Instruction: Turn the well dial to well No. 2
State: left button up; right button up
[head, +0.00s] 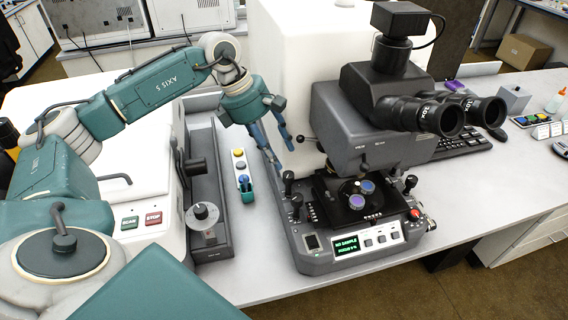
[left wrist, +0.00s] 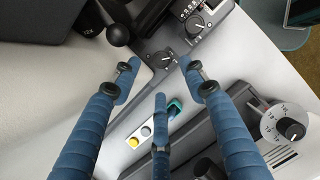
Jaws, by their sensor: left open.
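My left gripper (head: 275,146) is open and empty above the bench, left of the microscope (head: 375,130). Its three blue fingers are spread in the left wrist view (left wrist: 162,86). Several dials show, and I cannot tell for sure which is the well dial. A round pale dial with a dark knob (head: 203,215) stands on a dark grey unit; it shows at right in the left wrist view (left wrist: 283,122) with marks too small to read. Small black knobs (left wrist: 165,58) and (left wrist: 197,21) sit on the microscope base, beyond the fingertips. No finger touches a dial.
Black joysticks (head: 289,180) stand up from the base. The microscope's display (head: 345,246) reads "NO SAMPLE". Bare bench lies around the button box.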

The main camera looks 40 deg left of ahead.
aim_at(288, 174)
pick_arm(q)
jog(key=shift+v, duration=2.3)
jog(key=shift+d, duration=0.1)
jog(key=d+f+n+b, duration=0.1)
jog(key=f+n+b, duration=0.1)
jog(key=f, duration=0.1)
jog(key=w+d+f+n+t+y+b, duration=0.1)
jog(key=f+n+b, duration=0.1)
jog(key=f, duration=0.2)
jog(key=w+d+f+n+b, duration=0.1)
jog(key=f+n+b, duration=0.1)
jog(key=f, duration=0.2)
jog(key=shift+w+d+f+y, duration=0.1)
jog(key=shift+d+f+y, duration=0.05)
jog(key=shift+d+y, duration=0.25)
